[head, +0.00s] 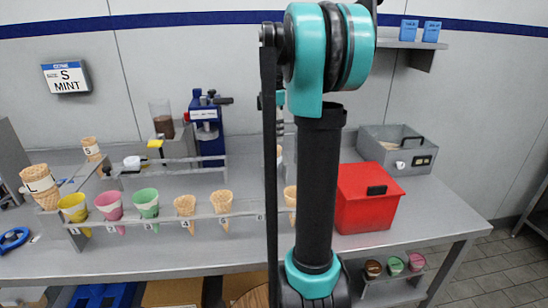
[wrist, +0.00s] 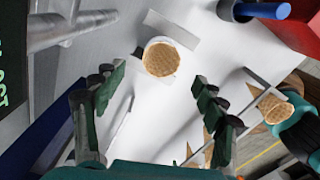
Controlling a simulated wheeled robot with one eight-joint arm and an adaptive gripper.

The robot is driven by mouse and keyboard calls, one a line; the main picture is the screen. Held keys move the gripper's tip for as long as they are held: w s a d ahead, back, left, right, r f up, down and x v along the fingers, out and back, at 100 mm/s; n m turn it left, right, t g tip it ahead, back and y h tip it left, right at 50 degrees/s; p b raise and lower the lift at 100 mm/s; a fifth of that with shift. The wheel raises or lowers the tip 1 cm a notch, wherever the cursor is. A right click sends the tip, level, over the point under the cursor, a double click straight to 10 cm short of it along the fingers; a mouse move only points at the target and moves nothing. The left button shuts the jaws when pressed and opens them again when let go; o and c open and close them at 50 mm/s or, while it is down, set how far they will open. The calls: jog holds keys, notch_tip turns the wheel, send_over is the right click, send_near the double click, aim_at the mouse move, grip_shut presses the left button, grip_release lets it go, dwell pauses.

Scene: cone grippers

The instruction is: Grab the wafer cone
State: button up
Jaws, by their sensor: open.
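In the wrist view, a round wafer-coloured cone top (wrist: 162,60) with a pale rim sits on the grey counter, beyond and between my fingertips. My gripper (wrist: 158,105) is open, with a finger on each side and nothing between them. In the head view, my arm hides the gripper. Plain wafer cones (head: 185,206) and (head: 222,203) stand in the front rack (head: 170,221), and another wafer cone (head: 290,197) is partly behind my arm. A wafer cone (wrist: 281,111) also shows at the right of the wrist view.
Yellow (head: 74,207), pink (head: 109,205) and green (head: 146,203) cones fill the rack's left side. A stacked cone (head: 40,184) marked L stands at far left. A red box (head: 366,200) and a grey bin (head: 402,150) stand to the right.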

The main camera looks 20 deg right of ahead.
aim_at(274, 148)
jog(key=shift+s+f, duration=0.1)
jog(key=shift+f, duration=3.5)
jog(key=c, duration=0.9)
